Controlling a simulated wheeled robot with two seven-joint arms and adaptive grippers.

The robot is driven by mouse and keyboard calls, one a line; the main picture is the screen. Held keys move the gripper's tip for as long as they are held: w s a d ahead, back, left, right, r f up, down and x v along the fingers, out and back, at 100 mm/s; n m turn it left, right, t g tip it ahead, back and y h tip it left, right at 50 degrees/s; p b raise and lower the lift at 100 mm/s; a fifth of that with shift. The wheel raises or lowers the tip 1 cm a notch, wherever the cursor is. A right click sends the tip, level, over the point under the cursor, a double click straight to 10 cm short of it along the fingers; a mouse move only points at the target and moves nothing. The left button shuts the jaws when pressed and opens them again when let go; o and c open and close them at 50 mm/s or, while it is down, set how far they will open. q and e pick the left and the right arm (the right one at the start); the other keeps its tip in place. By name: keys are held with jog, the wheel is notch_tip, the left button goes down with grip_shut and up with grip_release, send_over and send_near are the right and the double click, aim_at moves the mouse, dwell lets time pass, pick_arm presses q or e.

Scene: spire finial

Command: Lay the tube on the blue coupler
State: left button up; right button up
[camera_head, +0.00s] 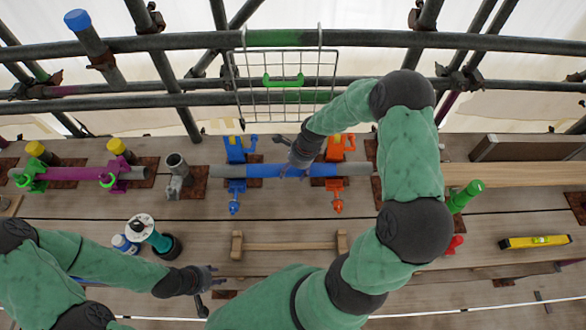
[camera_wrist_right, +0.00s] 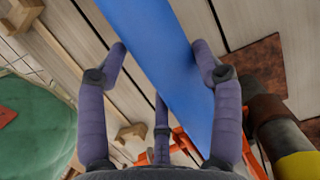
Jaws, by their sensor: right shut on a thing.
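The tube (camera_head: 270,171), grey with a blue middle band, lies level across the blue coupler (camera_head: 236,145) and the orange coupler (camera_head: 335,152) in the head view. Whether it touches them or hangs just above cannot be told. Both couplers have their parts swung out to either side of the tube. My right gripper (camera_head: 297,160) is shut on the blue band between the couplers. In the right wrist view the blue band (camera_wrist_right: 165,70) passes between its fingers (camera_wrist_right: 160,75), with orange coupler parts beyond. My left gripper (camera_head: 212,283) is open and empty over the planks at lower left.
A wire basket (camera_head: 285,85) hangs on the rails behind. A grey clamp (camera_head: 177,178) stands left of the tube. A purple tube (camera_head: 85,173) with green and purple clamps is further left. A wooden rack (camera_head: 290,245) lies in front, a yellow level (camera_head: 535,242) at right.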

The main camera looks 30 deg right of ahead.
jog(key=shift+w, duration=0.1)
jog(key=o, duration=1.8)
jog(key=shift+o, duration=0.5)
jog(key=shift+r, duration=0.1)
jog(key=shift+p+v, duration=3.45)
jog(key=shift+v, duration=1)
